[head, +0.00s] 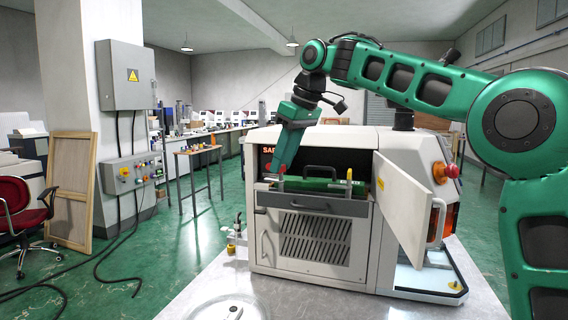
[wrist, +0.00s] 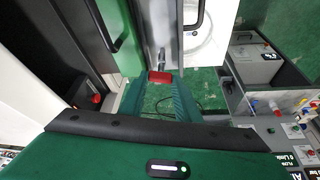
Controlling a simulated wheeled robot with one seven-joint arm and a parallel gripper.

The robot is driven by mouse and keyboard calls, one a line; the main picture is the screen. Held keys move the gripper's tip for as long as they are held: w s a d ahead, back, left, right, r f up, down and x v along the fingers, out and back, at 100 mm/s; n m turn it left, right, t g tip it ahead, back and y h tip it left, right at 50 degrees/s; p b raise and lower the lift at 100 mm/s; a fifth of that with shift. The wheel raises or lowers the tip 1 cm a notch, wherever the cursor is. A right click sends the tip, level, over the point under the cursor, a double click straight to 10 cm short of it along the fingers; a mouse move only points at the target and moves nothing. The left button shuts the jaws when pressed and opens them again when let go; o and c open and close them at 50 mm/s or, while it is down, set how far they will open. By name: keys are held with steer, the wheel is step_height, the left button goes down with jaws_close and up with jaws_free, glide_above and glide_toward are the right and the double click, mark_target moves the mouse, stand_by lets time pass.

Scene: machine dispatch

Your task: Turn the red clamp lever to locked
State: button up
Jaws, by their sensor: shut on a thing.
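The red clamp lever shows in the wrist view as a red grip (wrist: 160,77) at the end of a short metal rod. My gripper (wrist: 160,88) has its two green fingers closed on either side of this red grip. A small bit of red shows at the fingertips there, and the rest of the lever is hidden or too small to tell.
The machine's door (head: 402,205) stands open at the right. A black handle (head: 308,170) rises behind the green part. A red knob (wrist: 97,98) shows left of my fingers in the wrist view.

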steer(key=m, duration=0.2)
steer(key=m+t+h, duration=0.1)
steer(key=m, duration=0.1)
steer(key=shift+s+a, duration=0.2)
steer(key=m+h, duration=0.1)
steer(key=m, duration=0.2)
steer(key=shift+m+t, duration=0.3)
steer(key=m+h, duration=0.2)
steer(key=m, duration=0.2)
steer(key=shift+a, duration=0.2)
steer(key=shift+w+m+h, duration=0.1)
steer(key=shift+m+h, duration=0.5)
steer(key=shift+m, duration=1)
steer(key=o, duration=1)
steer(key=shift+o, duration=0.2)
